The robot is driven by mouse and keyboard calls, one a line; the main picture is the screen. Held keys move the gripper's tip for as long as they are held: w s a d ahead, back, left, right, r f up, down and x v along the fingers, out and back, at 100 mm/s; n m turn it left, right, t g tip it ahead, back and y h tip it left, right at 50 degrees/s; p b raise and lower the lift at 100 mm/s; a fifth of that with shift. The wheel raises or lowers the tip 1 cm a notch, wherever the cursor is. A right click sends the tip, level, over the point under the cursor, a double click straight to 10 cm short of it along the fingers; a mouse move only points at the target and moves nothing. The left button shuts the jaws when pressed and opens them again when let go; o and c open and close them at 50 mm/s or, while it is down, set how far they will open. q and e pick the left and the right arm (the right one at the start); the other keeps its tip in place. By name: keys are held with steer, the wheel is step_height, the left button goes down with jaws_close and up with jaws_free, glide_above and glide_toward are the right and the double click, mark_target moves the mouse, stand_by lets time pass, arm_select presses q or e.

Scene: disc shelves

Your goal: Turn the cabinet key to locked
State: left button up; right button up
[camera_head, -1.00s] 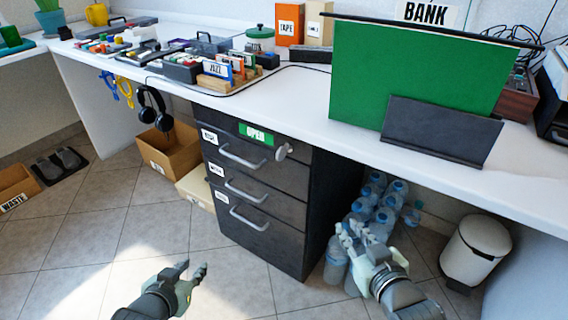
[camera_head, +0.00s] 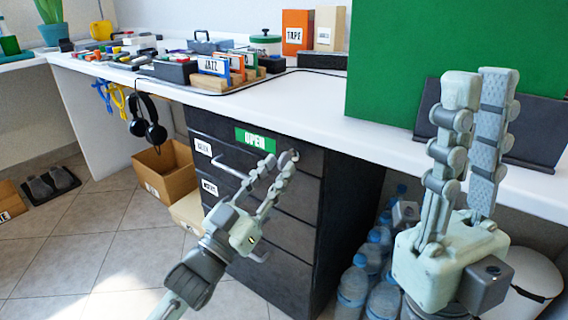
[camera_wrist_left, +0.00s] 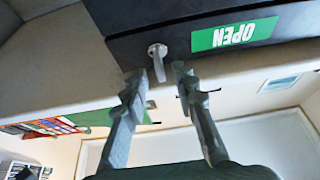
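The dark drawer cabinet (camera_head: 340,215) stands under the white desk. A green OPEN sign (camera_head: 255,139) is on its top drawer front and appears upside down in the left wrist view (camera_wrist_left: 234,34). The grey key (camera_head: 293,155) is to the right of the sign; in the left wrist view the key (camera_wrist_left: 156,60) shows a round head and a lever. My left gripper (camera_head: 279,165) is open at the key, its fingertips on either side of the lever in the wrist view; contact is unclear. My right gripper (camera_head: 480,78) is raised at the right, empty, with its fingers apart.
The white desk (camera_head: 300,112) overhangs the cabinet and holds a disc rack (camera_head: 210,83). A green panel (camera_head: 400,60) stands behind my right gripper. Water bottles (camera_head: 355,285) and a white bin (camera_head: 535,270) are on the floor. Headphones (camera_head: 147,120) hang at the left.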

mark_target(280, 165)
arm_select(q)
steer(key=shift+x, duration=1.65)
steer(key=shift+c, duration=0.4)
jaws_close()
